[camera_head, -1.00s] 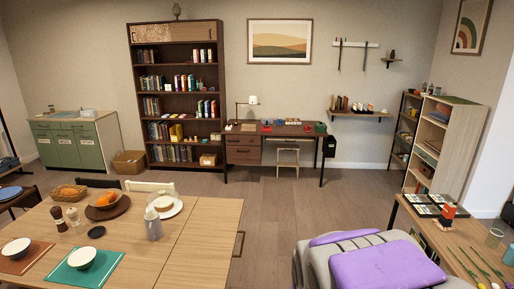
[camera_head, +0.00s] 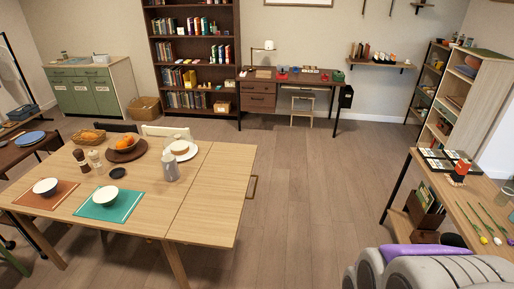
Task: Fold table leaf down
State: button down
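The wooden dining table (camera_head: 140,205) stands at the left in the head view. Its table leaf (camera_head: 212,190) is the bare right-hand section, set off by a seam. The leaf is level with the rest of the top. A bracket-like handle (camera_head: 253,187) sticks out from the leaf's right edge. Nothing rests on the leaf, and nothing touches it. My gripper cannot be made out in this view. A grey and purple rounded form, which seems to be part of my body, fills the lower right corner, apart from the table.
Bowls on mats, a fruit bowl (camera_head: 125,144), a plate and a grey jug (camera_head: 170,166) stand on the fixed tabletop. A side table (camera_head: 466,200) with flowers stands at the right. Open floor (camera_head: 300,200) lies between the tables. A desk (camera_head: 290,78) stands at the back.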

aim_at(210, 215)
jog(key=i+j+z, duration=0.15)
jog(key=i+j, duration=1.35)
